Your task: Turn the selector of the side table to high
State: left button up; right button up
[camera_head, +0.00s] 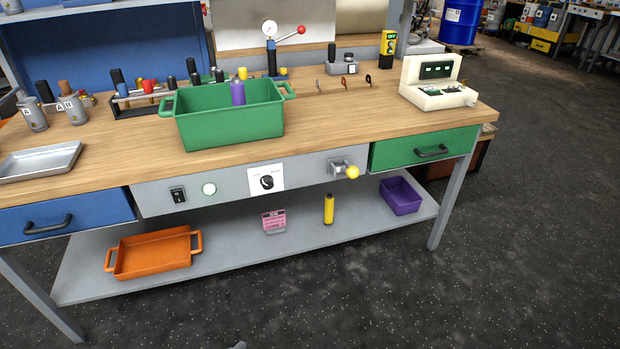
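The selector (267,182) is a round black knob on a white plate, set in the grey front panel (222,190) of the workbench. Small marks on the plate are too small to read, and I cannot tell which setting the knob points to. Neither of my grippers can be made out; a small grey tip at the bottom edge is too little to identify.
A blue drawer (95,209) and a green drawer (408,151) flank the panel. A green bin (217,129) stands on the wooden top above it. The lower shelf holds an orange tray (153,256), a yellow cylinder (328,209) and a purple bin (401,198). The floor in front is clear.

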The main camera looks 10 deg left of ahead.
aim_at(262, 180)
jog(key=z, duration=0.15)
jog(key=i, duration=0.95)
jog(key=u, duration=0.45)
